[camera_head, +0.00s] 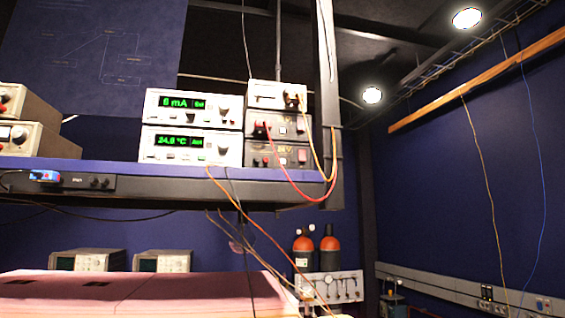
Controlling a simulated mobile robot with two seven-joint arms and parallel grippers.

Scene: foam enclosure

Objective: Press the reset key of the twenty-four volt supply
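Neither of my grippers shows in the head view. On a blue-edged shelf (200,168) stand two white units with green displays. The upper unit (193,123) reads about "6 mA" and the lower unit (208,161) about "24.6 °C". To their right is a stack of a pale box (264,88) and two dark-fronted boxes, an upper one (260,117) and a lower one (266,146). Orange and red cables hang from this stack. Small buttons and knobs show on the fronts. I cannot tell which unit is the twenty-four volt supply, or make out a reset key.
Beige instruments (18,139) stand at the shelf's left end. Cables hang below the shelf over a pink foam block (130,293). Orange-topped cylinders (330,247) and two bench instruments (163,261) stand behind.

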